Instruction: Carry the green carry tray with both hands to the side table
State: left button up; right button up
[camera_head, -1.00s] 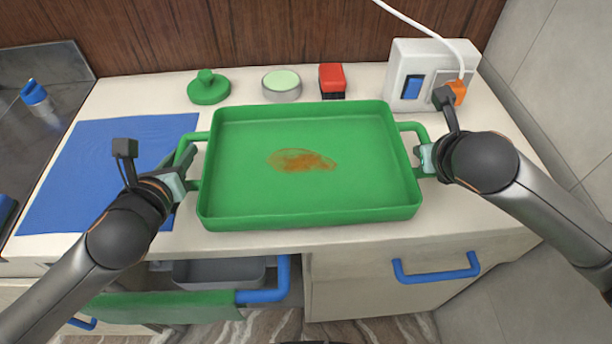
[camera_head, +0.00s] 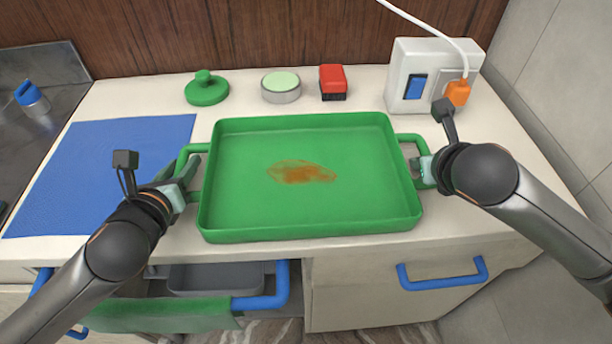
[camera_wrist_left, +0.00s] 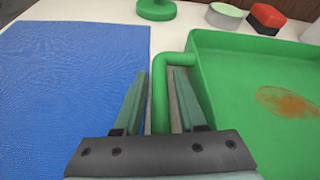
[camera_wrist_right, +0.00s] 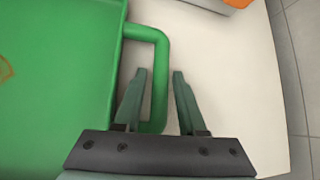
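The green carry tray (camera_head: 310,220) lies level over the pale tabletop, right of a blue mat, with an orange-brown stain on its floor. My left gripper (camera_head: 186,178) is at its left handle; in the left wrist view the handle bar (camera_wrist_left: 160,100) stands between two parted fingers, with gaps on both sides. My right gripper (camera_head: 424,172) is at the right handle; in the right wrist view the bar (camera_wrist_right: 161,85) runs between parted fingers, nearer the left one. The tray seems to rest on the tabletop; its underside is hidden.
The blue mat (camera_head: 110,165) covers the left of the top. A green lidded item (camera_head: 206,92), a round tin (camera_head: 281,90), a red-and-black block (camera_head: 333,82) and a white socket box (camera_head: 412,60) stand behind the tray. A drawer with a blue handle (camera_head: 283,285) is open below.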

pick_arm(q)
jog(key=shift+o, duration=0.7)
pick_arm(e)
jog(key=shift+o, duration=0.7)
pick_arm(q)
jog(key=shift+r, duration=0.15)
jog(key=shift+r, duration=4.8)
pick_arm(e)
jog(key=shift+r, duration=5.05)
pick_arm(q)
jog(key=o, duration=0.8)
jog(key=shift+c, duration=0.2)
pick_arm(e)
jog(key=o, duration=0.8)
jog(key=shift+c, duration=0.2)
